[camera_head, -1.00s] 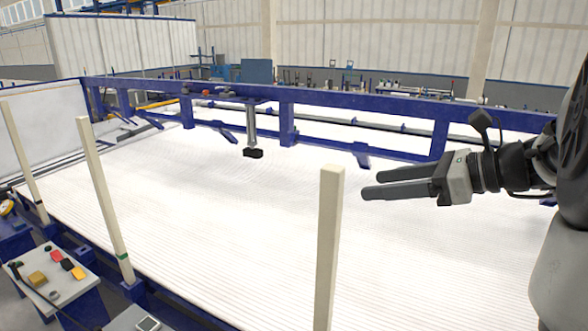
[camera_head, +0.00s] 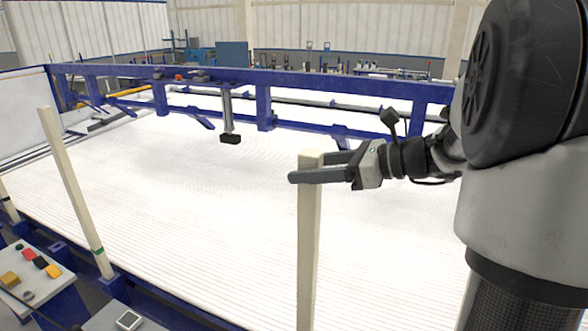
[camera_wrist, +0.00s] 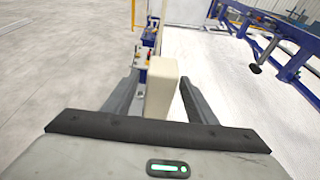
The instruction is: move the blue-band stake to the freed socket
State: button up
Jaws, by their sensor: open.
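A cream, square stake (camera_head: 309,240) stands upright in the foreground of the head view. Its lower end is out of frame and no band shows on it, so I cannot tell its colour mark. My gripper (camera_head: 309,168) is open at the stake's top, with one finger on the near side and the other on the far side. A second stake (camera_head: 72,190) with a green band stands to the left in a blue socket (camera_head: 108,286).
A third stake (camera_head: 8,202) is cut by the left edge. A small blue bracket (camera_head: 57,246) shows behind the green-band stake. A blue frame (camera_head: 290,82) spans behind the white ribbed bed (camera_head: 190,200).

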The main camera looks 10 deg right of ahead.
jog(key=shift+x, duration=2.05)
jog(key=shift+c, duration=0.3)
grip_shut()
notch_tip(320, 180, up, 9)
jog(key=p, duration=0.4)
notch_tip(320, 180, up, 12)
dwell(0.4)
